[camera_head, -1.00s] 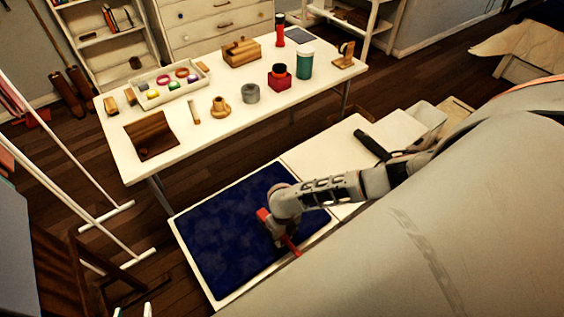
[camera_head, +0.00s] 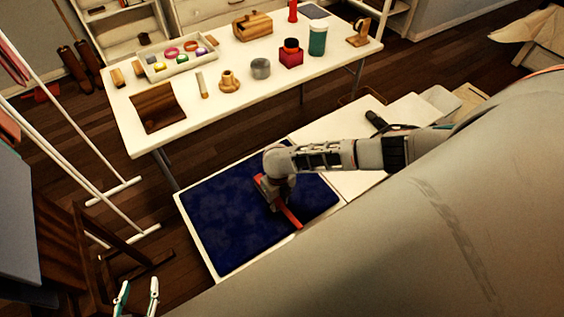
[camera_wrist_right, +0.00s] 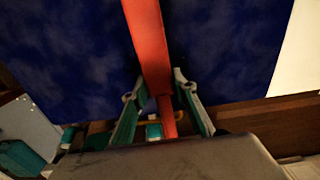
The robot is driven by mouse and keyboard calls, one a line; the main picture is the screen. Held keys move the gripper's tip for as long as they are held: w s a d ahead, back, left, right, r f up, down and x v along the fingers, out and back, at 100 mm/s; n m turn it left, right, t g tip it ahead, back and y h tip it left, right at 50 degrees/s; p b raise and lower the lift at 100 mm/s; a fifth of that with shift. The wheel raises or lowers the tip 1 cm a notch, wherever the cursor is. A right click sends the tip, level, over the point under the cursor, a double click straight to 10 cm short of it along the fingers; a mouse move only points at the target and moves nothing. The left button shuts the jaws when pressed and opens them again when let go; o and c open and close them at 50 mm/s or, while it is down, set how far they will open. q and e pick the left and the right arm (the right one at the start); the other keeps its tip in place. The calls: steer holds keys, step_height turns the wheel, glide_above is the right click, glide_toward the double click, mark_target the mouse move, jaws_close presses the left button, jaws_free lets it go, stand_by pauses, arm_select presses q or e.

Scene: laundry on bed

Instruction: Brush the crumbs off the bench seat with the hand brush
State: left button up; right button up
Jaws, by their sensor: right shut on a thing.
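The bench seat (camera_head: 225,215) has a dark blue mottled cushion and a pale rim, below the table in the head view. It also fills the upper part of the right wrist view (camera_wrist_right: 65,50). The hand brush (camera_head: 289,215) is red; its long red part shows in the right wrist view (camera_wrist_right: 149,50). My right gripper (camera_wrist_right: 165,112) is shut on the brush over the cushion's right part. Whether the bristles touch the cushion is hidden. My left gripper (camera_head: 138,298) is open and empty at the bottom left. I cannot make out any crumbs.
The white table (camera_head: 225,95) stands behind the bench with a tray (camera_head: 175,62), a teal jar (camera_head: 317,40) and other small items. A dark cylindrical thing (camera_head: 376,120) lies on the pale surface right of the cushion. A wooden chair (camera_head: 75,255) and white rack (camera_head: 100,175) stand left.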

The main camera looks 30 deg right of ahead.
steer(key=shift+w+b, duration=0.35)
steer(key=shift+w, duration=0.4)
steer(key=shift+w+a+f+b, duration=0.1)
steer(key=shift+w+f+b, duration=0.1)
steer(key=shift+w+b, duration=1)
steer(key=shift+w+d+r, duration=0.1)
steer(key=shift+w+d, duration=0.1)
steer(key=shift+d, duration=0.75)
steer(key=shift+s+r+p, duration=0.25)
steer(key=shift+s+p, duration=1)
steer(key=shift+p, duration=0.1)
steer(key=shift+s+p, duration=1)
steer(key=shift+s, duration=0.6)
steer(key=shift+s+d+f+p, duration=0.15)
steer(key=shift+s+p, duration=0.1)
steer(key=shift+s, duration=0.2)
steer(key=shift+s+a+f+p, duration=0.1)
steer(key=shift+s+p, duration=0.1)
steer(key=shift+s, duration=0.2)
steer(key=shift+s+p, duration=0.55)
steer(key=shift+s, duration=0.3)
steer(key=shift+s+d+f, duration=0.1)
steer(key=shift+s+f, duration=0.1)
steer(key=shift+s, duration=0.9)
